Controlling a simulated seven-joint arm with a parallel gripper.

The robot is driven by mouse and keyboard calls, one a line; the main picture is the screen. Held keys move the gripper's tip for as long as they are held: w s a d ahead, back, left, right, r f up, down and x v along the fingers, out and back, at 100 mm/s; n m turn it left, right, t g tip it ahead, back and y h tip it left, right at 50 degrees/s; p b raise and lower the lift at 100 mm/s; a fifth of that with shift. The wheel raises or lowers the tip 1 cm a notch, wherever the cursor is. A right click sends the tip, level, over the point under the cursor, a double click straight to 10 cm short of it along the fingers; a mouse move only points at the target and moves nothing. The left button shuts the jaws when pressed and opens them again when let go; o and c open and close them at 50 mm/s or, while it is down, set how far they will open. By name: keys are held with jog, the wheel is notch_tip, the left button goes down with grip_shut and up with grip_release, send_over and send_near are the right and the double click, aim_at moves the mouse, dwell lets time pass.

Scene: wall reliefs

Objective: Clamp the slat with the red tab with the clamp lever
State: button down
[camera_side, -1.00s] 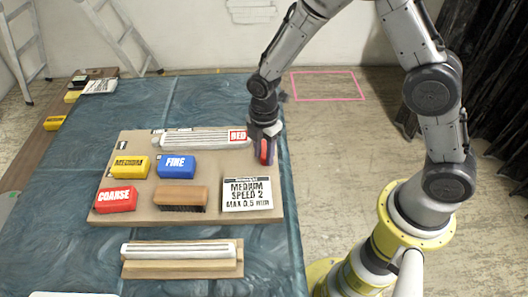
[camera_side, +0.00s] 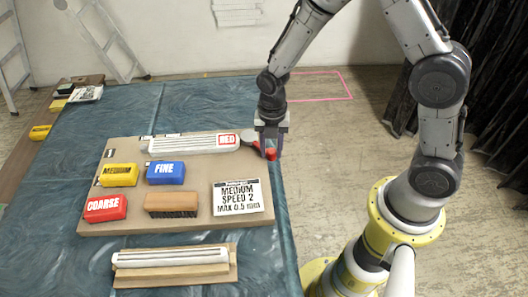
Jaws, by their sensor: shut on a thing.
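The pale slat with the red tab (camera_side: 190,143) lies along the back edge of a brown board. Its tab, lettered RED, is at its right end. The red clamp lever (camera_side: 270,154) is at the board's back right corner, just right of the tab. My gripper (camera_side: 270,145) points down there and is shut on the lever. The fingers hide part of the lever, and I cannot tell whether the clamp presses on the slat.
The brown board (camera_side: 120,222) also carries yellow (camera_side: 119,175), blue (camera_side: 166,173) and red (camera_side: 105,208) blocks, a brown brush (camera_side: 171,204) and a white sign (camera_side: 238,197). Another slat (camera_side: 172,257) lies on a wooden strip in front. The blue table's right edge is near my gripper.

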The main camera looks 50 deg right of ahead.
jog(key=d+n, duration=0.1)
jog(key=n, duration=0.1)
jog(key=d+n, duration=0.2)
jog(key=shift+w+d+n, duration=0.15)
jog(key=shift+d+n, duration=0.15)
jog(key=d+n, duration=0.1)
jog(key=w+n, duration=0.1)
jog(key=shift+d+n, duration=0.4)
jog(key=shift+w+d+n, duration=0.3)
jog(key=shift+d+n, duration=0.1)
jog(key=shift+n, duration=0.3)
jog(key=shift+r, duration=0.1)
jog(key=c, duration=0.6)
grip_release()
notch_tip(320, 180, up, 14)
jog(key=shift+f, duration=0.1)
